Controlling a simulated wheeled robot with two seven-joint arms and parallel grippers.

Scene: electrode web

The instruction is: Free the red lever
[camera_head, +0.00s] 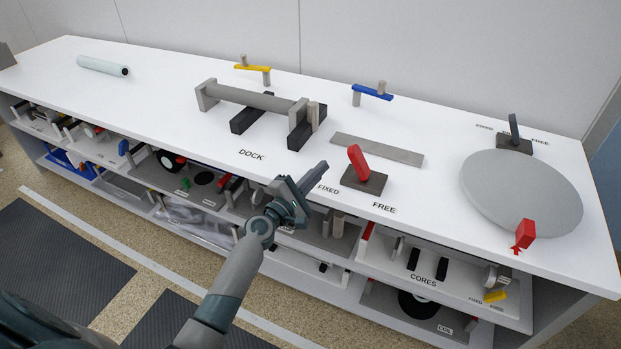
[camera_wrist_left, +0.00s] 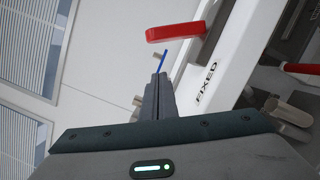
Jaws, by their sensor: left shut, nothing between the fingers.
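The red lever (camera_head: 357,158) stands on a dark base (camera_head: 364,181) near the table's front edge. It tilts to the left, towards the FIXED label (camera_head: 328,190) and away from the FREE label (camera_head: 384,209). My left gripper (camera_head: 322,167) is shut and empty, to the left of the lever and apart from it. In the left wrist view the shut fingers (camera_wrist_left: 158,95) point up towards the red lever (camera_wrist_left: 175,32), which lies beyond their tips. The lever's base cannot be made out there. My right gripper is not in view.
A grey roller on a dock (camera_head: 250,97) stands behind, with a flat grey bar (camera_head: 377,150) behind the lever. A grey disc (camera_head: 520,192) with a red piece (camera_head: 525,233) and a dark lever (camera_head: 514,128) are at right. Shelves below hold several parts. The table's left is mostly clear.

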